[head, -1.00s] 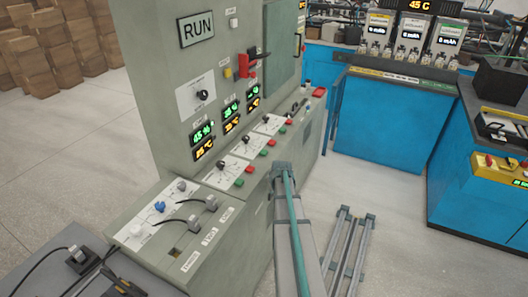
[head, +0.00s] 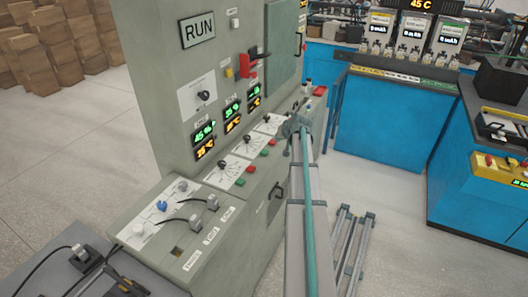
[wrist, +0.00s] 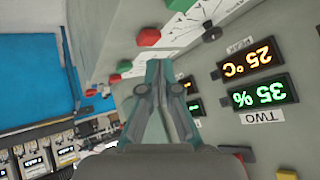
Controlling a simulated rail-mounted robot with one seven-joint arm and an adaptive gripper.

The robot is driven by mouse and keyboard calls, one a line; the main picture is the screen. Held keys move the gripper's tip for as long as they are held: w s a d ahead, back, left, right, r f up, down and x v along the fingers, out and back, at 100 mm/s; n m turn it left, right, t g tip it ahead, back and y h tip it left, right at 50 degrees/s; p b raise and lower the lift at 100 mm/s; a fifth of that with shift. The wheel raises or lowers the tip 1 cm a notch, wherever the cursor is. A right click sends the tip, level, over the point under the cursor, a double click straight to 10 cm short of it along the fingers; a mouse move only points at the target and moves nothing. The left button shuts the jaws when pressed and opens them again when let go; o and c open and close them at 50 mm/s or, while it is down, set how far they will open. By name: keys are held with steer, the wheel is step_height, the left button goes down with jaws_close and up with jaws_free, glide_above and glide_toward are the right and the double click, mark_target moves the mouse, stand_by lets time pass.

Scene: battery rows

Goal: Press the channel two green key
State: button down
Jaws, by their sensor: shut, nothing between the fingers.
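The sloped console has three channel sections with green and red keys. The channel two green key (head: 264,153) shows in the head view, in the middle section, with a red key (head: 271,142) beyond it. My gripper (head: 298,126) is above the far part of the key row, up and right of that green key and apart from it. In the wrist view my gripper (wrist: 158,65) is shut and empty, close to the panel. A green key (wrist: 165,4) is cut by the top edge there, with a red key (wrist: 148,37) below it. I cannot tell their channel.
The upside-down TWO label (wrist: 262,117) and its displays show right of my fingers in the wrist view. The nearer channel has a green key (head: 240,183). Knobs and cables (head: 195,212) stand on the near console. Blue benches (head: 385,120) stand at right.

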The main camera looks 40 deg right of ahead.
step_height(320, 180, up, 4)
steer(key=m+y, duration=0.2)
glide_above(265, 152)
steer(key=shift+w+d+r, duration=0.1)
steer(key=shift+d, duration=0.05)
step_height(265, 152, down, 8)
steer(key=b, duration=0.2)
steer(key=shift+r+b, duration=0.15)
steer(key=shift+b, duration=0.15)
steer(key=shift+f+b, duration=0.35)
steer(key=shift+f, duration=0.25)
stand_by(1.2)
steer(key=shift+f+b, duration=0.4)
steer(key=shift+b, duration=0.05)
steer(key=shift+f+b, duration=0.35)
steer(key=shift+f, duration=0.1)
stand_by(0.6)
steer(key=shift+r, duration=0.15)
steer(key=shift+r+p, duration=0.3)
steer(key=shift+r, duration=0.45)
